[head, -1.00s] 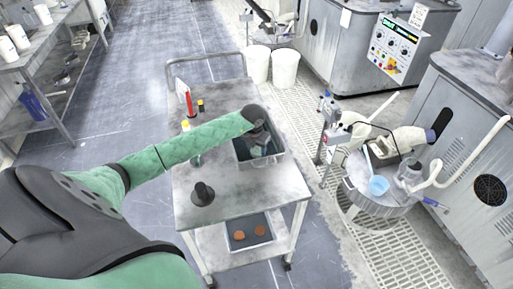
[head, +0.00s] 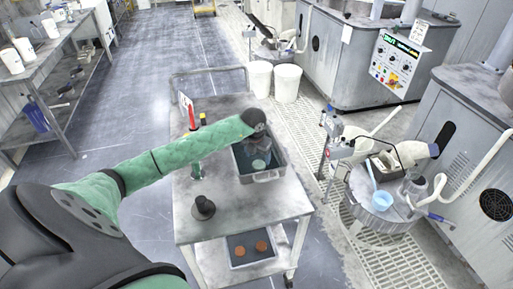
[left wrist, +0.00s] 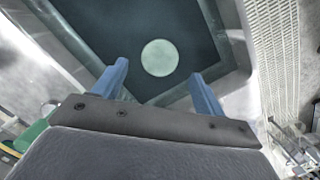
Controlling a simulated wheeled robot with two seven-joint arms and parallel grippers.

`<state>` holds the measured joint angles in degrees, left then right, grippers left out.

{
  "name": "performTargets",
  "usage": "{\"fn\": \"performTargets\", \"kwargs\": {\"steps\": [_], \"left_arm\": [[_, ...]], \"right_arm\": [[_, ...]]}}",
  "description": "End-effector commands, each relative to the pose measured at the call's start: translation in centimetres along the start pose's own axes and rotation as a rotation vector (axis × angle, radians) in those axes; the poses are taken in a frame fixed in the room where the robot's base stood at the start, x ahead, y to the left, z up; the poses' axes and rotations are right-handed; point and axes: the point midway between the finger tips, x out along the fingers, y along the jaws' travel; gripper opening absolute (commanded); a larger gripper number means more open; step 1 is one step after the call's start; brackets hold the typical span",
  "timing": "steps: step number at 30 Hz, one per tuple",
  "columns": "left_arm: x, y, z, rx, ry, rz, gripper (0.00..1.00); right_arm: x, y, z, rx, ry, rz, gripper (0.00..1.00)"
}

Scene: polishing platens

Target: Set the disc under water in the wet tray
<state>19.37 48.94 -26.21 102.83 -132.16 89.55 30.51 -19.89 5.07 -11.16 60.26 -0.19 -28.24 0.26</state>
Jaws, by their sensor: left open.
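The wet tray (head: 284,168) is a grey rectangular bin with dark liquid, at the back right of the cart top. A pale round disc (left wrist: 159,57) lies flat in it, seen between and beyond my fingers in the left wrist view. It also shows as a pale patch in the head view (head: 260,163). My left gripper (left wrist: 160,72) is open above the tray, its two blue fingers apart with nothing held between them. My wrist hides part of the tray in the head view. My right gripper is out of view.
The grey cart (head: 245,205) also carries a black knobbed piece (head: 203,208), a red bottle (head: 191,117) and small items. A lower-shelf tray (head: 266,243) holds orange-brown discs. Two white buckets (head: 287,83) stand behind; a round polishing station (head: 385,205) is at right.

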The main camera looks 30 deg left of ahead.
Motion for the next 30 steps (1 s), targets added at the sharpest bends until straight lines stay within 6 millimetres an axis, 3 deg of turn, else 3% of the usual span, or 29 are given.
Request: {"fn": "performTargets", "kwargs": {"steps": [9, 15, 30], "left_arm": [[-5.2, 0.1, 0.1, 0.0, -0.004, 0.001, 0.71], [-7.2, 0.0, 0.0, 0.0, -0.002, 0.0, 0.71], [-7.8, 0.0, 0.0, -0.001, 0.0, 0.0, 0.71]], "right_arm": [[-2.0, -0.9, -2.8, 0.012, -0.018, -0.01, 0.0], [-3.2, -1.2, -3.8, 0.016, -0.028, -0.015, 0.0], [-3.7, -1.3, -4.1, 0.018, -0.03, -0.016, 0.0]]}}
